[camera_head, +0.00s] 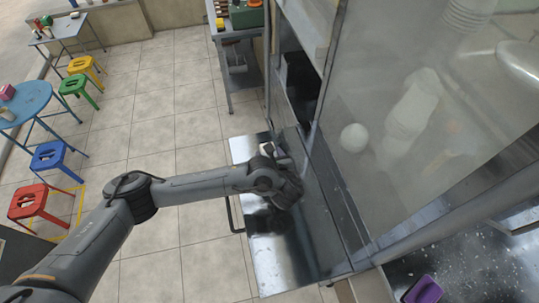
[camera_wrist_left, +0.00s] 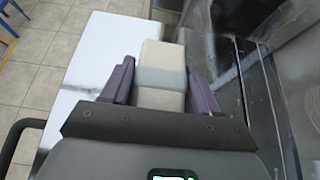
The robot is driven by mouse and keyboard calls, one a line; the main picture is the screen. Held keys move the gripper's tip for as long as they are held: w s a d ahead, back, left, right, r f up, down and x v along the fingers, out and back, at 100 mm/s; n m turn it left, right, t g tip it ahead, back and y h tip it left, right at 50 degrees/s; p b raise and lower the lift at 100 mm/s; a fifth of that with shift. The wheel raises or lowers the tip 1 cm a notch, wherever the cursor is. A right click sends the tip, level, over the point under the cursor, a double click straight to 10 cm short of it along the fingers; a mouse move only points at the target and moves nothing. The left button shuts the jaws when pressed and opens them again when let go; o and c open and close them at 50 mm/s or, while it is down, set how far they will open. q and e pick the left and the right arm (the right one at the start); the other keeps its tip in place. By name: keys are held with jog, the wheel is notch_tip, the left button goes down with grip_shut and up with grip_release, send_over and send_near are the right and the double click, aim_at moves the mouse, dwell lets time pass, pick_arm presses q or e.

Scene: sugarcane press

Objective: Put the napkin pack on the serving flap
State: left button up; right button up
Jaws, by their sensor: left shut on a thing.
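The napkin pack (camera_wrist_left: 163,75) is a pale cream block with a grey band, seen in the left wrist view. My left gripper (camera_wrist_left: 161,82) is shut on it, with one purple finger on each side. In the head view, my left gripper (camera_head: 272,152) is over the far part of the serving flap, and a small pale bit of the pack shows there. The serving flap (camera_head: 285,257) is a shiny metal shelf along the stall's side; it also shows in the left wrist view (camera_wrist_left: 97,50). I cannot tell whether the pack touches the flap.
A clear panel (camera_head: 400,130) and its metal frame rise right of the flap. A handle-like bar (camera_head: 233,215) is at its left edge. The flap's near part is bare. Stools and tables stand far left.

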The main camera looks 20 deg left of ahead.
pick_arm(q)
jog(key=o, duration=1.1)
jog(key=shift+f, duration=0.1)
jog(key=shift+r, duration=0.2)
jog(key=p+v, duration=0.2)
jog(key=v, duration=1)
jog(key=shift+f+p, duration=0.1)
jog(key=shift+p, duration=0.3)
